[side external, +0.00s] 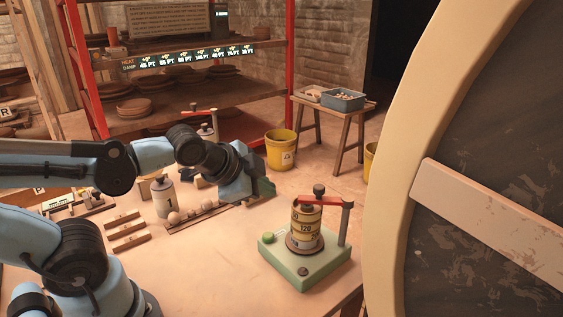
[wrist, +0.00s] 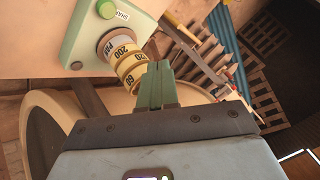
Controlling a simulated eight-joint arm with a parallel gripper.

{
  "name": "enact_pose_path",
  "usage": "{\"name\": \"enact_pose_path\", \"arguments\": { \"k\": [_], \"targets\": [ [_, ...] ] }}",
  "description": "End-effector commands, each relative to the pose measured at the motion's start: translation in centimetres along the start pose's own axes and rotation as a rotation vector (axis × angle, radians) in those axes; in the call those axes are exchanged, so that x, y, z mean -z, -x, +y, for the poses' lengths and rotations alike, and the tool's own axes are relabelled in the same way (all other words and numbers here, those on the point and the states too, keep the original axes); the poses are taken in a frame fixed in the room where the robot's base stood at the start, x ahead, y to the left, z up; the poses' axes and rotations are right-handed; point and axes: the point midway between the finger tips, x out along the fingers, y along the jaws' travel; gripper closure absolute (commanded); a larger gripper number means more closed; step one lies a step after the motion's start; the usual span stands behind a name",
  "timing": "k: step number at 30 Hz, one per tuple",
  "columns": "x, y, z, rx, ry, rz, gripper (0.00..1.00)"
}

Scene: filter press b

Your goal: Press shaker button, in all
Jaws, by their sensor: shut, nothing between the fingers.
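The shaker has a pale green base (side external: 300,265) near the table's front right edge, also in the wrist view (wrist: 84,38). Its round green button (side external: 267,237) is on the base's left corner. The button also shows in the wrist view (wrist: 106,9) at the top, beside a partly cut-off label. A stack of numbered sieves (side external: 305,228) stands on the base under a red clamp arm; it also shows in the wrist view (wrist: 124,62). My gripper (side external: 268,190) is shut and empty, above the table and behind-left of the shaker. Its green fingers (wrist: 158,70) are together.
A large round wheel (side external: 440,110) fills the right foreground. A yellow bucket (side external: 281,150) and a stool (side external: 345,125) stand behind the table.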

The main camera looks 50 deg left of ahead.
Motion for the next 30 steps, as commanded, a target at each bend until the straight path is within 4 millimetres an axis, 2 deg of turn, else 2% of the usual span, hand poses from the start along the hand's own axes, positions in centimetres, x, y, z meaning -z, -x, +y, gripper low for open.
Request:
{"name": "enact_pose_path", "arguments": {
  "k": [15,30],
  "targets": [
    [-2.2,-3.1,2.2,-0.001,0.002,0.002,1.00],
    [-3.8,-5.4,3.9,-0.001,0.002,0.000,1.00]
  ]
}}
